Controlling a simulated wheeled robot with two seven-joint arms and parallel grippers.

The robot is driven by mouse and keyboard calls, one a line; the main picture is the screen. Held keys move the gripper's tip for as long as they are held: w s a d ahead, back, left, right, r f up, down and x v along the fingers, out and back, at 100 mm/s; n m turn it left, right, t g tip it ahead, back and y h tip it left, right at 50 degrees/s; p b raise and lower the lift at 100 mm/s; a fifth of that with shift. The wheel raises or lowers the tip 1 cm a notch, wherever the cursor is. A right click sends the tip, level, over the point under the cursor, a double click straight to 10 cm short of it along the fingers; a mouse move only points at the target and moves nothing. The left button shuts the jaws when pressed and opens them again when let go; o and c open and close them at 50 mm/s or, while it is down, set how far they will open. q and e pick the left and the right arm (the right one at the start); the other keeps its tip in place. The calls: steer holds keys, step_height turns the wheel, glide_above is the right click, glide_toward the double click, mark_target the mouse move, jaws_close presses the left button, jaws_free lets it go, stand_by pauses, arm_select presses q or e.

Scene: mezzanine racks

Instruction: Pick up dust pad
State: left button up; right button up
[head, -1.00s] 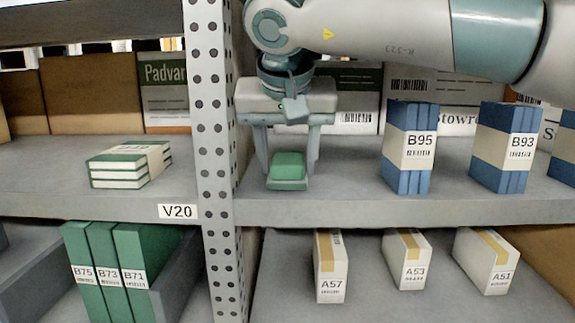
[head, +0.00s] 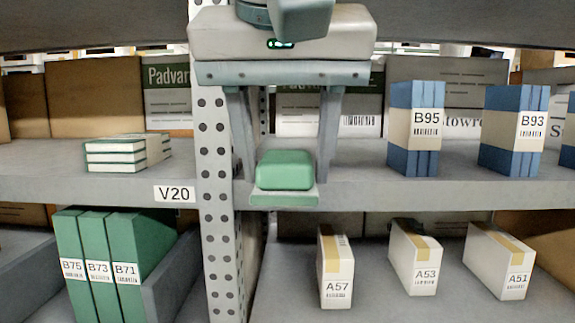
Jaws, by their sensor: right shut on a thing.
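The dust pad (head: 284,172) is a small green block with a rounded top on a paler green base. It shows in front of the upper shelf's front edge, just right of the perforated post. My right gripper (head: 284,160) comes down from above, one finger on each side of the pad, and is shut on it. The pad hangs level below the gripper's wide grey body. Whether its underside clears the shelf is hard to tell. My left gripper is not in view.
The perforated post (head: 212,150) stands close left of the gripper. Blue boxes B95 (head: 415,128) and B93 (head: 512,130) stand to the right on the upper shelf (head: 365,193). Green-and-white books (head: 115,155) lie left. White box A57 (head: 336,268) stands on the lower shelf.

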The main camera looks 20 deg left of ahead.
steer(key=shift+s+d, duration=0.2)
steer(key=shift+s, duration=0.5)
steer(key=shift+o, duration=0.8)
